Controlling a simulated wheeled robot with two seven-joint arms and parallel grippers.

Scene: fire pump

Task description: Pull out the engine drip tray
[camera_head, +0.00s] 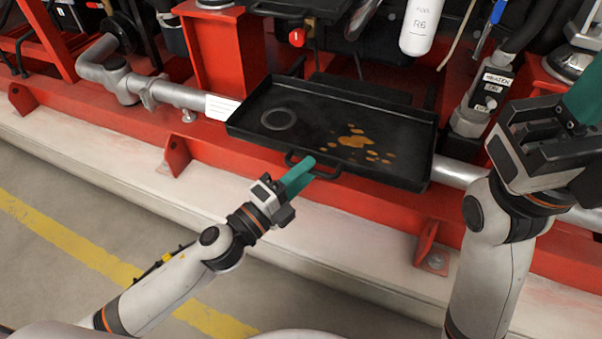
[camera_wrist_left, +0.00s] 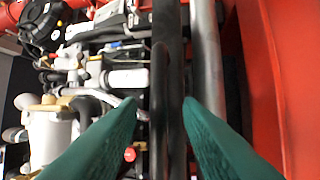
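The engine drip tray (camera_head: 310,112) is a shallow black tray with orange-brown oil spots and a ring mark, jutting out over the red frame in the head view. Its black handle (camera_head: 328,175) is on the front wall and shows as an upright bar in the left wrist view (camera_wrist_left: 158,110). My left gripper (camera_head: 308,168) is at the handle, with its green fingers apart and the handle bar between their lines; gaps show beside the bar. My right gripper (camera_head: 582,112) is right of the tray, away from it; its fingertips are cut off by the picture edge.
A red base frame (camera_head: 110,140) with brackets runs below the tray. A grey pipe (camera_head: 180,95) passes at tray level on both sides. Open floor (camera_head: 50,240) lies at front left.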

